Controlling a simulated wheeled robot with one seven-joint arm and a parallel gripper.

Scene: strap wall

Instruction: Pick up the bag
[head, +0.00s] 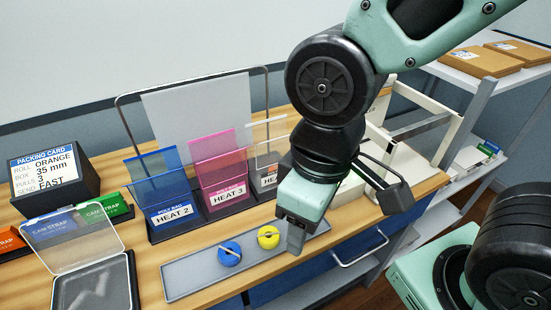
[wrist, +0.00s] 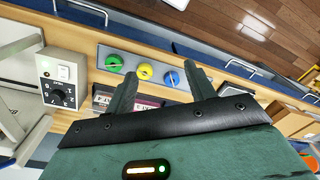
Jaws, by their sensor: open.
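Three upright bag sleeves stand in dark labelled holders on the wooden counter in the head view: a blue bag (head: 156,168) marked HEAT 2, a pink bag (head: 212,155) marked HEAT 3, and a clear, cream-edged bag (head: 267,135) whose label is partly hidden by my arm. My gripper (head: 296,238) points down to the right of them, above the front of the counter, and holds nothing. In the wrist view my gripper (wrist: 162,88) has its two fingers spread apart, with part of the holders (wrist: 143,99) showing between them.
A grey tray (head: 190,282) holds a blue knob (head: 229,253) and a yellow knob (head: 268,237); the wrist view adds a green knob (wrist: 114,63). A dial box (wrist: 62,80) stands beside the tray. A drawer handle (head: 362,250) juts out in front.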

